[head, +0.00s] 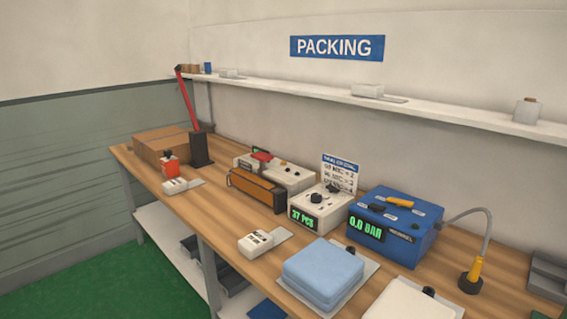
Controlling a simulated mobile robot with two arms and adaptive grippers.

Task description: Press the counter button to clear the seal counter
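A white counter box (334,211) stands on the wooden bench (220,226), in the middle of the head view. Its green display (303,218) reads 37 PCS. On its top are a black round knob or button (316,198) and another dark control (333,187); I cannot tell which of them is the counter button. Behind it is an instruction card (340,172) whose small text is hard to read. Neither of my grippers is in view.
A blue machine (395,228) showing 0.0 BAR stands right of the counter, and a sealer with an orange-brown front (257,190) stands left. A folded light-blue pad (322,270) and a white block (255,244) lie in front. A shelf (300,88) runs above.

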